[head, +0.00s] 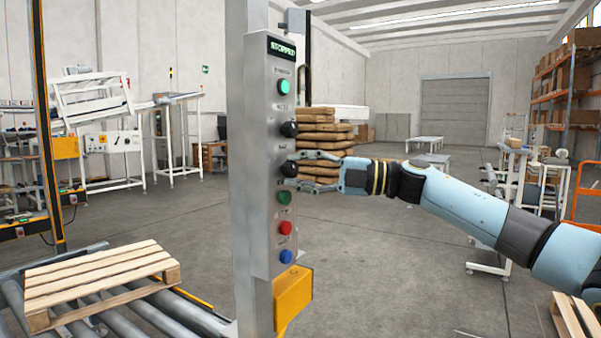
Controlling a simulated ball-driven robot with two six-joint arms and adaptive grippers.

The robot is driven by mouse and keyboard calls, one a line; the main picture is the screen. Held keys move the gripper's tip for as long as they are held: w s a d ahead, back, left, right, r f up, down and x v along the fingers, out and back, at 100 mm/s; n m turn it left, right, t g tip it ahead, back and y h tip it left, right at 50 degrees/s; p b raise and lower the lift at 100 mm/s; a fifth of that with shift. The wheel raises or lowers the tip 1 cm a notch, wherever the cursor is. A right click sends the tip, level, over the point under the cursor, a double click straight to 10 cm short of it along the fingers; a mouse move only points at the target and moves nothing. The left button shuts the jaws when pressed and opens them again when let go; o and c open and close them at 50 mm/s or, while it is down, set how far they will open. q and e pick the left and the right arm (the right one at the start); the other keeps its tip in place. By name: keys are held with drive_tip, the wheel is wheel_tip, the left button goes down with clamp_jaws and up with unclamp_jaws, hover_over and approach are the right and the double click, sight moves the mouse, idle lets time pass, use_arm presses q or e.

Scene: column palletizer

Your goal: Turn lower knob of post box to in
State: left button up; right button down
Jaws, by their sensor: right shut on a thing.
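The post box (257,225) is a tall narrow grey control box on a post, with a small green-lit display (281,49) at its top. It carries a column of controls. The upper black knob (289,129) sits below a green button. The lower black knob (289,169) is below that. My right gripper (296,169) comes in from the right and is shut on the lower knob, its fingers above and below it. The labels beside the knobs are too small to read, so the knob's setting cannot be told. My left gripper is not in view.
Green, red (286,228) and blue buttons sit close below the lower knob, with a yellow box (293,298) under them. A wooden pallet (101,283) lies on rollers at the left. Stacked brown sacks (322,141) stand behind. The floor at centre right is clear.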

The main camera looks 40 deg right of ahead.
drive_tip(key=shift+n, duration=0.3)
drive_tip(key=c, duration=1)
unclamp_jaws()
drive_tip(key=shift+v, duration=6)
